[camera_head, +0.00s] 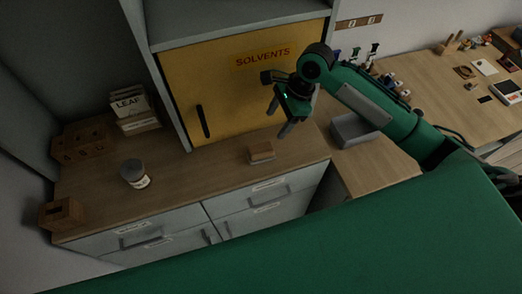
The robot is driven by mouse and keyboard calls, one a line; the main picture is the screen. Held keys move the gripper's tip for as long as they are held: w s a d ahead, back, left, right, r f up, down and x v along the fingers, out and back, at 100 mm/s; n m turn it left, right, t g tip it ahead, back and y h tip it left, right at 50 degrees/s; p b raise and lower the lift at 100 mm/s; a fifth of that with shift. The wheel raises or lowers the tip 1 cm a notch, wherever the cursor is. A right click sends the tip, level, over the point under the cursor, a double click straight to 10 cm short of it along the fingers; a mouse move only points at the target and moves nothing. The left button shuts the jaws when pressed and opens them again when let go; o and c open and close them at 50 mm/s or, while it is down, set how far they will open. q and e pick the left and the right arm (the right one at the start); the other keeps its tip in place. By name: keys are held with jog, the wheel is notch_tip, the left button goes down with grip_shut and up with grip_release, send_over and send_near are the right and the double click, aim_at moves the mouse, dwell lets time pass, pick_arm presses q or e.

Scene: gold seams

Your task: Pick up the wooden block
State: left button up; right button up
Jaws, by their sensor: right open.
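The wooden block (261,149) lies on the wooden counter (215,168), below the yellow cabinet door and close to the counter's right part. A paler layer shows along its lower edge; I cannot tell what that is. My right gripper (279,122) hangs above and slightly right of the block. It is open and empty, its fingers pointing down and apart from the block. My right arm comes in from the right. My left gripper is not in view.
A yellow cabinet door (229,88) labelled SOLVENTS stands behind the block. A jar (134,174), a wooden holder (61,214) and a box of LEAF packets (137,123) are at left. A grey bin (357,131) stands right. The counter between jar and block is clear.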

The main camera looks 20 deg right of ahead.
aim_at(261, 147)
jog(key=shift+m, duration=0.4)
jog(key=p+x, duration=0.1)
jog(key=x, duration=0.6)
jog(key=shift+f+p, duration=0.15)
jog(key=shift+p, duration=0.15)
jog(key=x, duration=0.1)
jog(key=p+x, duration=0.1)
jog(key=x, duration=0.1)
jog(key=p+x, duration=0.1)
jog(key=shift+s+a+f, duration=0.25)
jog(key=shift+s, duration=0.15)
jog(key=shift+a+f, duration=0.15)
jog(key=shift+f, duration=0.35)
jog(key=c, duration=0.8)
jog(key=shift+r, duration=0.1)
notch_tip(261, 147, up, 20)
jog(key=b, duration=0.3)
